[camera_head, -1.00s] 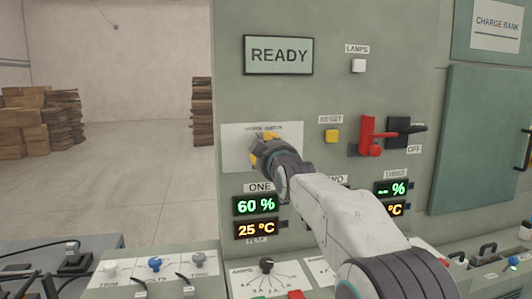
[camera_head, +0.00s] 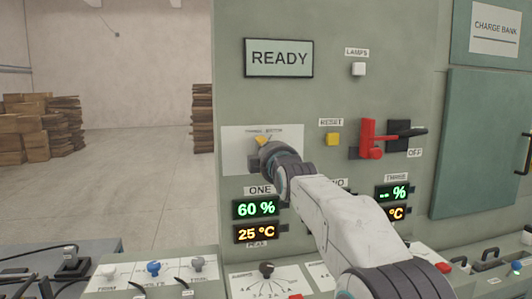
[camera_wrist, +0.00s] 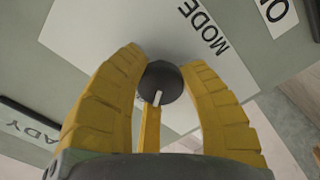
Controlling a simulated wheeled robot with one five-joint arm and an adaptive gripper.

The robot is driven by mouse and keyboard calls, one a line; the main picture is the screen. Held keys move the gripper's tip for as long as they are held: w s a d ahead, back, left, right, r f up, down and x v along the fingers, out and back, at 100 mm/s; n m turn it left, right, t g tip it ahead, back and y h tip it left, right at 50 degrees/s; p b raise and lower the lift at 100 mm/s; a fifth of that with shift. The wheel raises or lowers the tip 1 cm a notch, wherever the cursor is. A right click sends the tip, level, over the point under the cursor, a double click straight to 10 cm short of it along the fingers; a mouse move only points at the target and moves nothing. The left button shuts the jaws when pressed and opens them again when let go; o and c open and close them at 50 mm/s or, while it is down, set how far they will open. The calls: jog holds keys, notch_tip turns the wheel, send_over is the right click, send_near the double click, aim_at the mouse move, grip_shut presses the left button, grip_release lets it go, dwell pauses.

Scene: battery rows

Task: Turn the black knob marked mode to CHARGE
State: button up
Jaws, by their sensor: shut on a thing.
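The black mode knob (camera_wrist: 160,84) shows in the wrist view between the two yellow fingers of my gripper (camera_wrist: 164,92). The fingers touch it from both sides and are shut on it. A white pointer mark shows on its face, toward the lower edge of that view. The word MODE (camera_wrist: 203,27) stands on the white plate (camera_wrist: 90,30) around the knob. In the head view my gripper (camera_head: 260,150) is at the white plate (camera_head: 287,134), and my wrist hides the knob and most of the position labels, so I cannot read the pointer's setting.
A READY display (camera_head: 279,57) is above the plate. A yellow reset button (camera_head: 333,139) and a red lever (camera_head: 368,138) are to the right. Readouts for ONE (camera_head: 257,208) are just below. A desk with a dial (camera_head: 267,268) and small knobs (camera_head: 153,268) lies lower down.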

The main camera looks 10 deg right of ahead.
jog(key=shift+w+d+f, duration=0.1)
jog(key=shift+f, duration=0.3)
jog(key=o, duration=1.2)
jog(key=shift+r, duration=0.25)
jog(key=shift+s, duration=6.05)
